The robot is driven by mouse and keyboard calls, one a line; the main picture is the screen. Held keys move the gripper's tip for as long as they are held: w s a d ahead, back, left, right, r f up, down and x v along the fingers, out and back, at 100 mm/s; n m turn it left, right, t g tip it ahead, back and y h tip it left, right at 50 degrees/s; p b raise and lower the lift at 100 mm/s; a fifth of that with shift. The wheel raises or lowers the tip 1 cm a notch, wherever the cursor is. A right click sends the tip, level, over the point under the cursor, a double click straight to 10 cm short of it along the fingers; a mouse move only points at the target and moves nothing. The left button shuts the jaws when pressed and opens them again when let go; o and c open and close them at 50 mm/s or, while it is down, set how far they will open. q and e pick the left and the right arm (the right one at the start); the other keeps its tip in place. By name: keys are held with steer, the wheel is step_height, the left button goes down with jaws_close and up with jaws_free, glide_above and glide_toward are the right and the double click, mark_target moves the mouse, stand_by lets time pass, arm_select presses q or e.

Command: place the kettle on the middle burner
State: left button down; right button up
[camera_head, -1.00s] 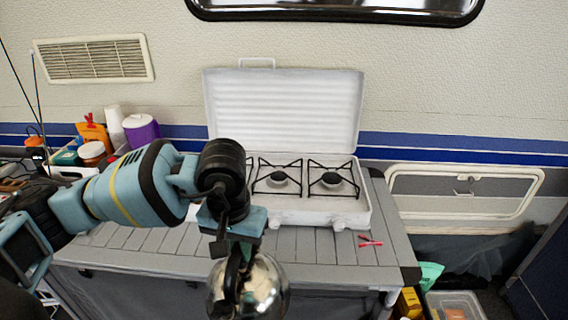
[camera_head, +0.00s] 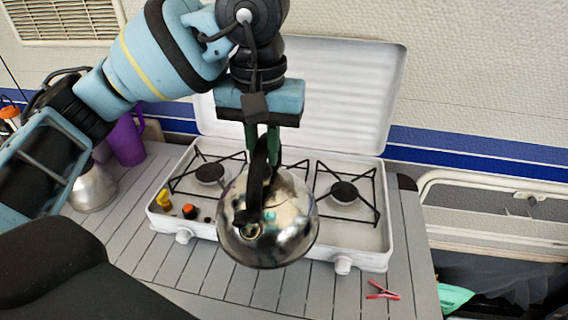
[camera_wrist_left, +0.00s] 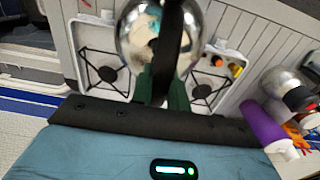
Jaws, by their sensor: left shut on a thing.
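A shiny metal kettle (camera_head: 285,232) with a black handle hangs from my left gripper (camera_head: 262,160), which is shut on that handle. The kettle is in front of the middle of the white stove (camera_head: 205,228) in the head view and hides most of the middle burner. It appears held above the stove's front edge. The left burner (camera_head: 211,173) and the right burner (camera_head: 344,192) show on either side. The wrist view also shows the kettle (camera_wrist_left: 135,42) at the top centre, with a burner (camera_wrist_left: 108,74) on each side. My right gripper is not in view.
The stove's lid stands open behind the burners. Small yellow and orange-red items (camera_head: 189,211) sit on the stove's front left. A second metal pot (camera_head: 92,188) and a purple pitcher (camera_head: 126,140) stand left. A red clip (camera_head: 381,290) lies on the slatted table (camera_head: 407,270), front right.

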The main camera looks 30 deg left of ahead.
arm_select(q)
steer(key=shift+w+r, duration=0.1)
steer(key=shift+r, duration=0.2)
steer(key=shift+a, duration=0.1)
steer(key=shift+w+a, duration=0.2)
steer(key=shift+w, duration=0.2)
steer(key=w+a+f, duration=0.1)
steer(key=w+a, duration=0.5)
steer(key=w, duration=0.7)
steer(key=shift+f, duration=0.2)
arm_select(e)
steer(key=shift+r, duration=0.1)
arm_select(q)
steer(key=shift+a, duration=0.1)
steer(key=f, duration=0.1)
steer(key=f+p, duration=0.1)
steer(key=f, duration=0.1)
steer(key=shift+w+a+f, duration=0.1)
steer(key=shift+w+f, duration=0.1)
steer(key=shift+f, duration=0.05)
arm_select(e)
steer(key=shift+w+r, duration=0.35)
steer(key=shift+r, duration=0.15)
arm_select(q)
steer(key=shift+f, duration=0.25)
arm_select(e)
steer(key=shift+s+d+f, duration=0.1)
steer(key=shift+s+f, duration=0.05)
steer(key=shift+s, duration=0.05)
